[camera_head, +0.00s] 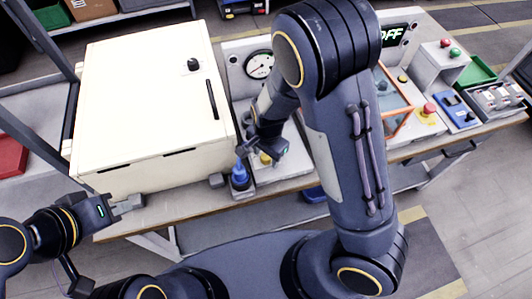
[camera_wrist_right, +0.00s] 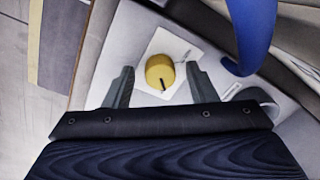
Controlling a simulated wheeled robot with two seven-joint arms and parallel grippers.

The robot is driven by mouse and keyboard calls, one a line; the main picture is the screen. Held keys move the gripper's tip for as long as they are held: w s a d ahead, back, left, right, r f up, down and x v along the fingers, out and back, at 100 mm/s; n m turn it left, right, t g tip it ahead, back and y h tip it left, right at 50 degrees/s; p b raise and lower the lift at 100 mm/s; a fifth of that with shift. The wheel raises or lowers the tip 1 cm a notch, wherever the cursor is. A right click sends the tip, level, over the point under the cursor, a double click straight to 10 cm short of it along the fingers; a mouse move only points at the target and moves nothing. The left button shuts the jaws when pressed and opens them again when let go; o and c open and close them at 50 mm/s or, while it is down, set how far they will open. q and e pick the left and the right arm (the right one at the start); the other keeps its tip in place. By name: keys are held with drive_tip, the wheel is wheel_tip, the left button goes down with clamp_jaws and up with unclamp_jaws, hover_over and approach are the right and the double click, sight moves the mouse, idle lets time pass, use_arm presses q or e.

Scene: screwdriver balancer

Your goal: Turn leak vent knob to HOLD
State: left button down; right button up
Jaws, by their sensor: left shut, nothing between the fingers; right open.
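The yellow leak vent knob (camera_wrist_right: 159,72) sits on a white label plate (camera_wrist_right: 178,47) in the right wrist view, with a dark pointer mark on its lower edge. The plate's lettering is too small to read. My right gripper (camera_wrist_right: 160,68) is open, with one finger on each side of the knob and a visible gap to both. In the head view the knob (camera_head: 265,159) shows partly below my right gripper (camera_head: 258,154). My left gripper (camera_head: 130,204) is shut and empty, at the table's front left edge, away from the knob.
A large cream cabinet (camera_head: 145,100) fills the table's left. A blue object (camera_head: 240,177) stands left of the knob; a blue curved part (camera_wrist_right: 256,35) is close to my right finger. A dial gauge (camera_head: 259,65) is behind. My right arm hides part of the bench.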

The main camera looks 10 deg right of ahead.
drive_tip(key=shift+c, duration=0.2)
drive_tip(key=c, duration=0.9)
drive_tip(key=shift+c, duration=0.2)
drive_tip(key=shift+n, duration=0.3)
drive_tip(key=n+b, duration=0.1)
drive_tip(key=n, duration=0.2)
drive_tip(key=shift+n, duration=0.3)
drive_tip(key=n+b, duration=0.1)
drive_tip(key=n, duration=0.3)
drive_tip(key=n+b, duration=0.2)
drive_tip(key=n, duration=0.3)
drive_tip(key=shift+w+d+n+g, duration=0.1)
drive_tip(key=shift+n+g, duration=0.2)
drive_tip(key=shift+n, duration=0.1)
drive_tip(key=shift+n+b, duration=0.4)
drive_tip(key=shift+n, duration=1.5)
